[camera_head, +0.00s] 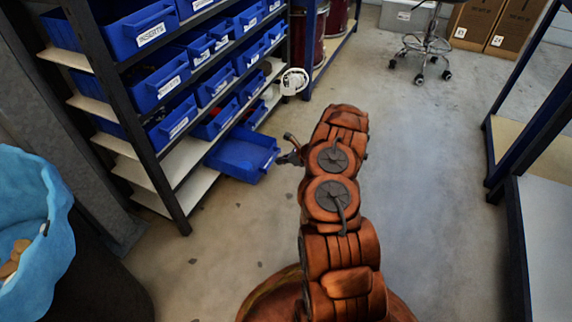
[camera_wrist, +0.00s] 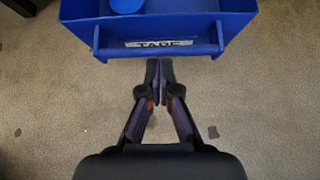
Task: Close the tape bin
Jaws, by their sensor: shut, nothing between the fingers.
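The tape bin (camera_head: 243,156) is a blue open-topped bin on a low shelf of the rack. It sticks out from the shelf into the aisle. In the wrist view the tape bin (camera_wrist: 235,19) has a front bar and a label reading "TAPE", and a round blue thing (camera_wrist: 127,5) lies inside it. My gripper (camera_wrist: 159,62) is shut and empty, its fingertips just in front of the middle of the bar. I cannot tell whether they touch it. In the head view my gripper (camera_head: 282,158) is at the right side of the bin's front.
The rack (camera_head: 140,125) holds several other blue bins, some labelled "INSERTS". A light blue barrel liner (camera_head: 52,215) stands at the left. A wheeled stool (camera_head: 424,45) and cardboard boxes (camera_head: 490,25) are at the back. The floor (camera_head: 430,150) to the right is clear.

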